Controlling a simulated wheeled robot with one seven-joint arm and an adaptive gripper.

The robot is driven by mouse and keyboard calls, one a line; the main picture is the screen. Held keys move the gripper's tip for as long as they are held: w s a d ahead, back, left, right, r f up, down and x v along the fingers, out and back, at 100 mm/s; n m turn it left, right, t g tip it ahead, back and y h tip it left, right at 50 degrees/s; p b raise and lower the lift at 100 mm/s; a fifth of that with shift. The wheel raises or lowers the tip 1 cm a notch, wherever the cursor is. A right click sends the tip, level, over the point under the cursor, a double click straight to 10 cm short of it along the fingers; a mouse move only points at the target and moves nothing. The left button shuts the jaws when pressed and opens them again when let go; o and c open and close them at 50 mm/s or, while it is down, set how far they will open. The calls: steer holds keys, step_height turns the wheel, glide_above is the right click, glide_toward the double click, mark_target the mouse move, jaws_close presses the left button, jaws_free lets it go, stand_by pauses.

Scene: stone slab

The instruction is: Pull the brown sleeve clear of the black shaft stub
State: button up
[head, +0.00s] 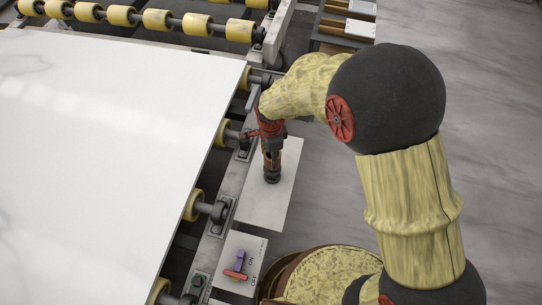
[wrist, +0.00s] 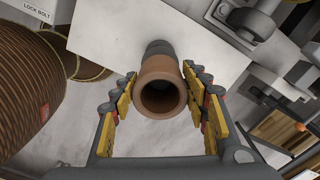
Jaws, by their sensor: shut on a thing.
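The brown sleeve (wrist: 163,72) stands between the jaws in the wrist view, its flared open end facing the camera and its bore dark. The black shaft stub (wrist: 158,47) shows just beyond its far end. In the head view the stub's dark base (head: 272,177) rises from a pale plate, with a little of the sleeve (head: 269,160) above it. My gripper (head: 270,149) points down over them, and its yellow-padded fingers (wrist: 158,84) are shut on the sleeve from both sides. How much of the stub is inside the sleeve is hidden.
The pale plate (head: 261,209) lies beside a roller conveyor carrying a large white slab (head: 100,150). A switch box (head: 241,252) with a red and purple lever is in front. A brown ribbed drum (wrist: 35,80) stands near the plate. Grey floor is open at right.

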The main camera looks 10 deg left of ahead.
steer(key=shift+r+p, duration=1.15)
steer(key=shift+r, duration=0.6)
steer(key=shift+r, duration=0.1)
step_height(320, 180, up, 6)
steer(key=p, duration=0.4)
